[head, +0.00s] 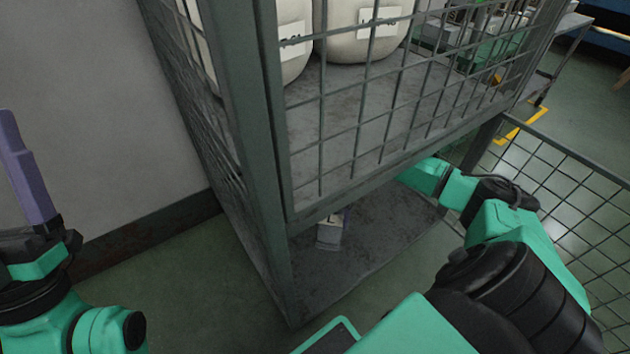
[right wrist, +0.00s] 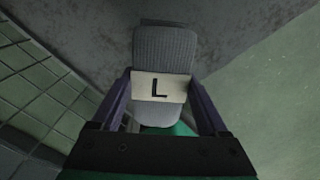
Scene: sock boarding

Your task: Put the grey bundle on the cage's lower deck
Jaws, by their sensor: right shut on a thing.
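The grey bundle (right wrist: 164,48) has a white band marked L and fills the middle of the right wrist view. My right gripper (right wrist: 159,84) is shut on it, with a purple finger on each side. In the head view the bundle (head: 329,233) shows small under the upper deck, over the cage's lower deck (head: 375,235). I cannot tell whether it touches the deck. The upper deck's edge hides most of my right gripper there. My left gripper (head: 22,165) is at the far left, outside the cage; its finger opening does not show clearly.
The cage's upper deck (head: 345,95) carries large pale labelled sacks (head: 360,35) behind mesh. A corner post (head: 250,150) stands in front of the lower deck's left side. My right arm reaches in from the right, near a mesh panel (head: 565,190). A wall is at the left.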

